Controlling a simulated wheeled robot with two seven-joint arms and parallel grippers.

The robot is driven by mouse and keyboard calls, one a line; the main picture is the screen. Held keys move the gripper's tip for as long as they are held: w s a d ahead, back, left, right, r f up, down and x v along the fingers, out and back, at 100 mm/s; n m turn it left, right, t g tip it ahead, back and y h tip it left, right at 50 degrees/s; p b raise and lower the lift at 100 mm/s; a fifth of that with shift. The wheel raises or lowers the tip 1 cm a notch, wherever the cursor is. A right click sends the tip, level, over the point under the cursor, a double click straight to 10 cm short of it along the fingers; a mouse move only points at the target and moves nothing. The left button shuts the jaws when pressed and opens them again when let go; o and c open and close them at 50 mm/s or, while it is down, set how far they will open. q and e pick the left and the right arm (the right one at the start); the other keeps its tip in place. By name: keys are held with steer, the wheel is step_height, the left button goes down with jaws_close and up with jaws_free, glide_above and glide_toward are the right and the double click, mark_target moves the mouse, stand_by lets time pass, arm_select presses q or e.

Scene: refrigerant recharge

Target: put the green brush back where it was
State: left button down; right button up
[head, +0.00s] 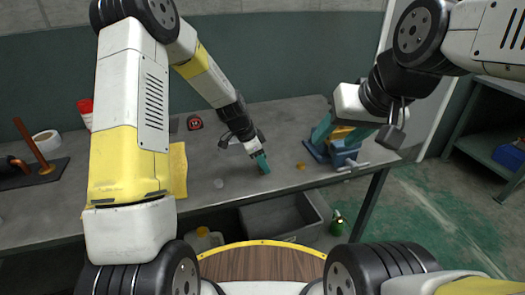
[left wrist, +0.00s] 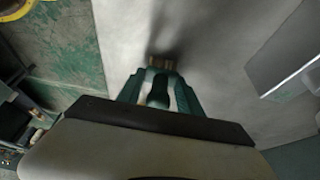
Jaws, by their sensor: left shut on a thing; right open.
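My left gripper (head: 262,165) is low over the grey workbench, near its front middle. In the left wrist view, its teal fingers (left wrist: 160,88) are shut on the green brush (left wrist: 157,92). The brush's dark handle lies between the fingers and its brown end (left wrist: 161,63) points away, close to the bench top. I cannot tell whether it touches the bench. In the head view the brush is mostly hidden by the fingers. My right gripper (head: 341,134) is open, above and in front of a blue vise (head: 343,155) at the bench's right.
The workbench (head: 235,193) is mostly clear around the left gripper. A yellow cloth (head: 178,170), red-and-black round item (head: 194,122), white roll (head: 46,141) and wooden-post stand (head: 30,146) lie further left. A grey bin (head: 282,218) and green bottle (head: 337,222) are below the front edge.

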arm_select(q)
steer(key=c, duration=0.8)
jaws_free()
steer(key=shift+f, duration=0.1)
steer(key=shift+o, duration=0.2)
steer(key=s+a+r+n+t+y, duration=0.1)
steer(key=s+a+r+n, duration=0.2)
steer(key=r, duration=0.6)
steer(key=s+a+r, duration=0.4)
steer(key=r, duration=0.6)
steer(key=s+a+r+n+t, duration=0.2)
steer(key=s+a+r+n, duration=0.1)
steer(key=s, duration=0.6)
steer(key=s+a+r+n+t+y, duration=0.1)
steer(key=s+a+r+n, duration=0.3)
steer(key=s+r+n, duration=0.2)
steer(key=s+n, duration=0.2)
steer(key=s, duration=0.2)
steer(key=shift+s+t, duration=0.3)
steer(key=shift+t, duration=0.1)
steer(key=shift+a, duration=0.1)
